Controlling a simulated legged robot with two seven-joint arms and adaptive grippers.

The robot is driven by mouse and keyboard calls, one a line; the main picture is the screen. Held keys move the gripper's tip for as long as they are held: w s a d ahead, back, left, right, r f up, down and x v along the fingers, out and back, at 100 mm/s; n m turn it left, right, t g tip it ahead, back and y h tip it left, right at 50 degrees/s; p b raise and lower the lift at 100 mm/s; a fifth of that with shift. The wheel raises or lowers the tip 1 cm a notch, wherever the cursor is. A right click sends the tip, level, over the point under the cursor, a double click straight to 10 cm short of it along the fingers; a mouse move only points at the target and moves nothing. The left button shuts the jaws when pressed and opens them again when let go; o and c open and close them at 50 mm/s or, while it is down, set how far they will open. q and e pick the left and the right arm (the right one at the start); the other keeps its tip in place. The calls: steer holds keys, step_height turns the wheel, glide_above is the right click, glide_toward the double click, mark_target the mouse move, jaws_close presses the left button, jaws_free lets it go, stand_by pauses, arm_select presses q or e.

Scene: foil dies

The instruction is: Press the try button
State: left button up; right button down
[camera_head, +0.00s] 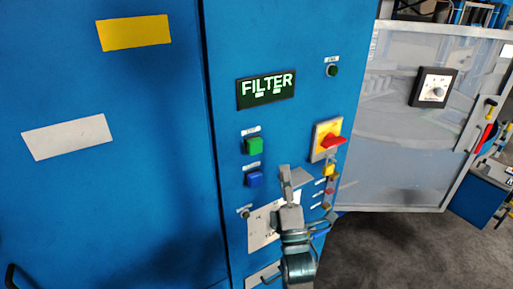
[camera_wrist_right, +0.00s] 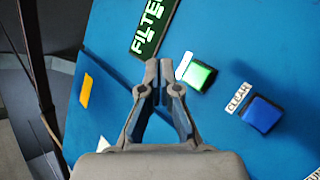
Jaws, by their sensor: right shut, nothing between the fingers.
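A blue cabinet panel (camera_head: 285,30) carries several controls. A green button (camera_head: 253,146) sits above a blue button (camera_head: 254,179); both also show in the right wrist view, the green one (camera_wrist_right: 199,75) and the blue one (camera_wrist_right: 262,114). The blue one's label reads CLEAR; the green one's label is too small or slanted to read. A small dark round button (camera_head: 332,70) sits at the upper right under a label I cannot read clearly. My right gripper (camera_head: 285,170) is shut and empty, its tips in front of the panel, right of the blue button. My left gripper is not in view.
A display (camera_head: 266,90) reads FILTER above the green button. A red rotary switch on a yellow plate (camera_head: 327,139) and several small buttons (camera_head: 328,191) lie close to the right gripper. A grey see-through door (camera_head: 400,130) stands open at the right.

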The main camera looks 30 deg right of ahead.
mark_target(255, 146)
steer(key=w+b, duration=0.1)
steer(key=w, duration=0.8)
steer(key=shift+a, duration=0.45)
steer(key=shift+y, duration=0.3)
stand_by(0.8)
steer(key=shift+w, duration=0.3)
